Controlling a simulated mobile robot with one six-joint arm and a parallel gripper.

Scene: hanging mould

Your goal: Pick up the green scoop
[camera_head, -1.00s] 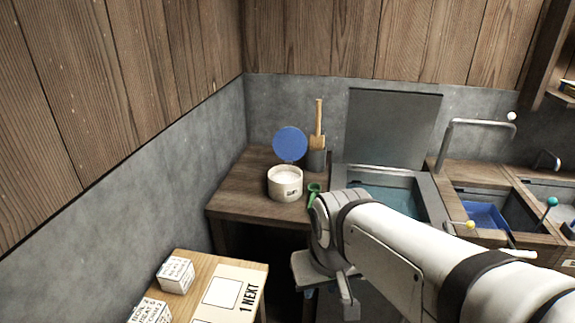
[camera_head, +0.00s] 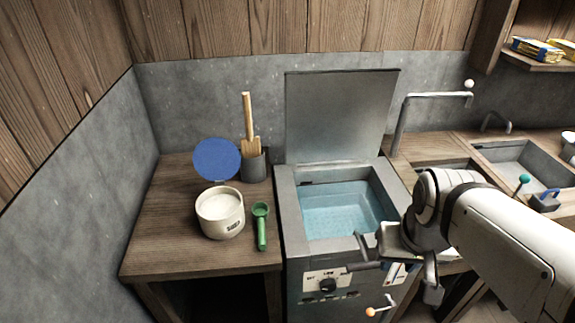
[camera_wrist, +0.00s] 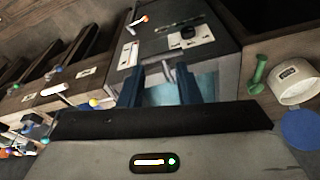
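The green scoop (camera_head: 261,226) lies on the wooden counter (camera_head: 160,240), just right of the white tub (camera_head: 221,224). Its round bowl is toward the back and its handle toward the front. It also shows at the right of the wrist view (camera_wrist: 259,74), beside the tub (camera_wrist: 293,84). My gripper (camera_head: 394,270) is over the front right of the water bath, to the right of the scoop and well apart from it. In the wrist view its two fingers (camera_wrist: 158,78) stand apart with nothing between them.
The open water bath (camera_head: 343,208) with its raised lid (camera_head: 338,115) stands between scoop and gripper. A blue disc (camera_head: 216,159) and a dark holder (camera_head: 254,166) with a wooden paddle (camera_head: 247,120) are behind the tub. The counter's front left is clear.

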